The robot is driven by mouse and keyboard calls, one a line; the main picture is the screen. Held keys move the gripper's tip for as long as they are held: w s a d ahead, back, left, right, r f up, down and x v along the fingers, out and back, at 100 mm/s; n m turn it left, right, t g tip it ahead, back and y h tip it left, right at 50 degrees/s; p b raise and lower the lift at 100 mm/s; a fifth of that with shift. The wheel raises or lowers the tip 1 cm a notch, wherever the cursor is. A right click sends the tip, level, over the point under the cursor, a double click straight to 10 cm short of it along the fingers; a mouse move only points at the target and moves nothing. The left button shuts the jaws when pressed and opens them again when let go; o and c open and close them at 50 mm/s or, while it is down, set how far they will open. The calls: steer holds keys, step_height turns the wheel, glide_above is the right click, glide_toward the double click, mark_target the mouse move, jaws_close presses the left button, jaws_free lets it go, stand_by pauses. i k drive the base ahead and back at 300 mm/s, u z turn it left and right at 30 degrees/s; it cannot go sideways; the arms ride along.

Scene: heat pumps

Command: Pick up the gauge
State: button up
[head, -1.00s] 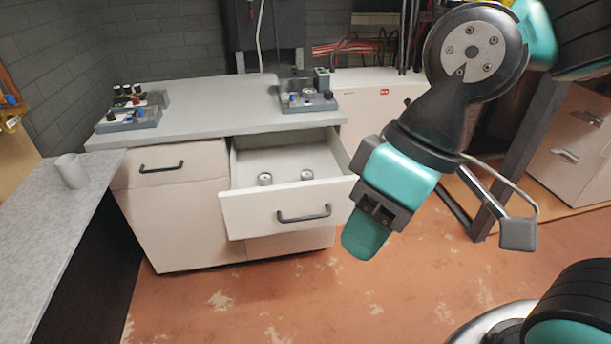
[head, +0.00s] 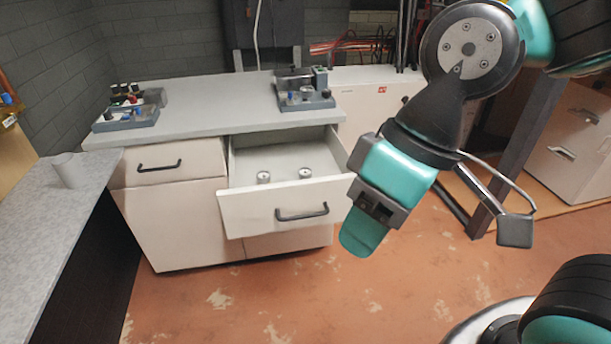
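Two small round metal pieces that look like gauges lie in the open drawer (head: 273,211). One gauge (head: 263,177) is left of the middle, and the other gauge (head: 305,173) is to its right. They stand apart from each other near the drawer's front. My gripper (head: 362,234) hangs in the air right of the drawer front in the picture, pointing down. Its teal end shows from the side, so I cannot tell whether the fingers are open or shut. I see nothing held in it.
The cabinet's grey top (head: 210,118) carries a tray of fittings (head: 126,117) at left and a device (head: 305,92) at right. A grey counter (head: 40,215) with a cup (head: 70,170) stands at left. The floor (head: 300,300) before the cabinet is clear.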

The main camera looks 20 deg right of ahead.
mark_target(304, 173)
steer(key=u, duration=0.6)
steer(key=i, duration=1.3)
steer(key=z, duration=0.8)
